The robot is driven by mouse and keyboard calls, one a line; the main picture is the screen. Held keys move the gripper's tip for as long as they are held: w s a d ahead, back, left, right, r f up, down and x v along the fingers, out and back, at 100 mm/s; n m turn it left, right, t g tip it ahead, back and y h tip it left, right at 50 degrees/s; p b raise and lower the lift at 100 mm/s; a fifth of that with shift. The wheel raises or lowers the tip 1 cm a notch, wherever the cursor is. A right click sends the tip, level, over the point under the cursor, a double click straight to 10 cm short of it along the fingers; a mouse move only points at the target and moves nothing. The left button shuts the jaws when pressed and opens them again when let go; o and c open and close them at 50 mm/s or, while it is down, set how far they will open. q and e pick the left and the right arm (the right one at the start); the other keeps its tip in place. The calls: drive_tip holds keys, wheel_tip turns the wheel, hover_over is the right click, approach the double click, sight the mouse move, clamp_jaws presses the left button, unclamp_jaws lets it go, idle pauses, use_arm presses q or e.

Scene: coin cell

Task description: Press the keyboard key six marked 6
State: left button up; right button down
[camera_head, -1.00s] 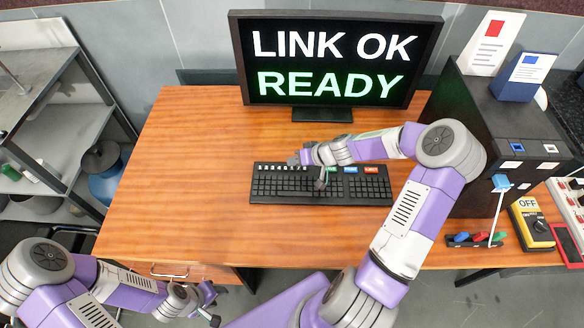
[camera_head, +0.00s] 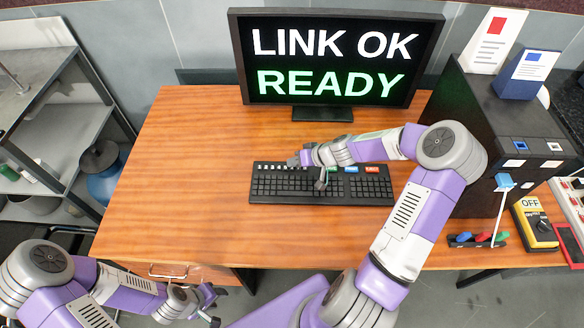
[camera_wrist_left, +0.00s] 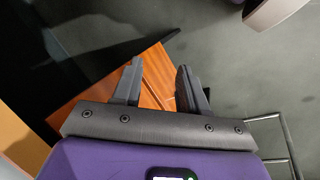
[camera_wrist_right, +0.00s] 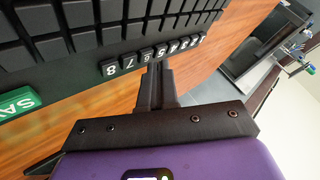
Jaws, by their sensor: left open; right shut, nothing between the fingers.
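The black keyboard (camera_head: 350,190) lies on the wooden desk. In the right wrist view, a row of number keys runs along its edge, with the key marked 6 (camera_wrist_right: 147,55) between the 7 and the 5. My right gripper (camera_head: 294,160) is shut and empty at this row; in its wrist view the fingertips (camera_wrist_right: 158,67) are beside the 6 and 5 keys. I cannot tell whether they touch a key. My left gripper (camera_head: 212,300) is open and empty, low in front of the desk; its fingers also show in the left wrist view (camera_wrist_left: 160,68).
A monitor (camera_head: 335,60) behind the keyboard reads "LINK OK READY". A green SAVE key (camera_wrist_right: 14,103) is on the keyboard. A black cabinet (camera_head: 465,115) and a yellow device marked OFF (camera_head: 538,232) stand at the right. The desk (camera_head: 180,190) is clear at the left.

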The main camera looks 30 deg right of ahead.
sight(295, 170)
drive_tip(key=shift+f+b, duration=0.25)
drive_tip(key=shift+b, duration=0.1)
idle(0.4)
drive_tip(key=shift+r, duration=0.1)
drive_tip(key=shift+r+p, duration=0.3)
drive_tip(key=shift+r, duration=0.3)
drive_tip(key=shift+r, duration=0.15)
wheel_tip(295, 170, up, 5)
drive_tip(key=p, duration=0.3)
idle(0.9)
